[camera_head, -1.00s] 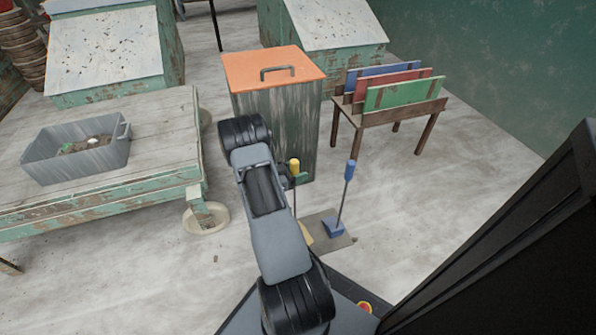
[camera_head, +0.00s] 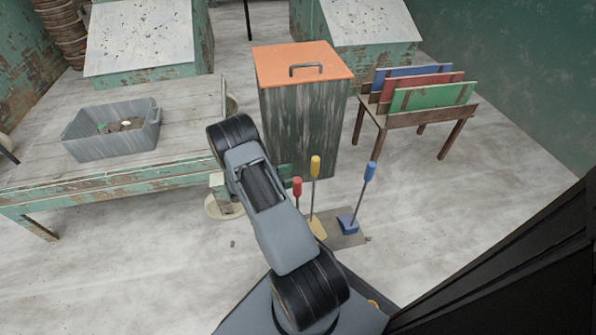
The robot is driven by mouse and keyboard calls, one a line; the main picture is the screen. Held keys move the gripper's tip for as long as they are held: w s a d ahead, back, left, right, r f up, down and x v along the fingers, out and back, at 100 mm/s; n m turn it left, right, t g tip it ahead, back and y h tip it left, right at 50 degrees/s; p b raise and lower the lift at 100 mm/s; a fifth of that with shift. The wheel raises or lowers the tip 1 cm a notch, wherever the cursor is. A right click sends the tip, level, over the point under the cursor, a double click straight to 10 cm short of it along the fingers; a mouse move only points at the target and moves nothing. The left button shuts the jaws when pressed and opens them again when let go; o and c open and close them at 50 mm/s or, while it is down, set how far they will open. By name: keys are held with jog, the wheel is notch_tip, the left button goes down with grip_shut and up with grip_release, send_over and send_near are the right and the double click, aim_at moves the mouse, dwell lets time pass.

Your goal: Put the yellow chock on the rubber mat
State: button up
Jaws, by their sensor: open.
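The yellow chock (camera_head: 317,228) has a wedge-shaped base and an upright rod with a yellow grip on top. It stands on the floor area right of my arm, at the left part of a thin grey-brown plate (camera_head: 350,240). My arm hides part of its surroundings. I cannot tell whether this plate is the rubber mat; no other mat is clear in view. A blue chock (camera_head: 348,224) with a tilted-looking rod stands on the plate to the right. A red grip (camera_head: 297,187) shows to the left, its base hidden behind my arm. My gripper is not distinguishable behind the arm.
A tall bin (camera_head: 300,130) with an orange lid stands behind the chocks. A worn table (camera_head: 185,145) with a grey tub (camera_head: 85,149) is at left. A rack (camera_head: 425,114) of coloured boards is at right. Floor is clear at lower left and right.

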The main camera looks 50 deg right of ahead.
jog(key=w+a+r+n+t+y, duration=0.2)
jog(key=w+r+n+t, duration=0.15)
jog(key=w+t, duration=0.35)
jog(key=w+a+r+n+t+y, duration=0.1)
jog(key=w+a+r+n+t, duration=0.15)
jog(key=w+r+t, duration=0.45)
jog(key=w+a+r+n+t+y, duration=0.2)
jog(key=a+r+n+y, duration=0.1)
jog(key=a, duration=0.2)
jog(key=w+a+r+n+t+y, duration=0.2)
jog(key=w+a+n+y, duration=0.15)
jog(key=a, duration=0.25)
jog(key=s+a+r+n+g+y, duration=0.1)
jog(key=s+a+r+n+y, duration=0.1)
jog(key=s+a+n+y, duration=0.25)
jog(key=s+a+r+n+y, duration=0.2)
jog(key=s+a+r+y, duration=0.1)
jog(key=s+a, duration=0.4)
jog(key=s+a+n+g+h, duration=0.1)
jog(key=s+n+g, duration=0.3)
jog(key=s, duration=1)
jog(key=shift+s+a+n+g, duration=0.3)
jog(key=shift+n+g, duration=0.1)
jog(key=shift+g, duration=0.4)
jog(key=shift+r, duration=0.15)
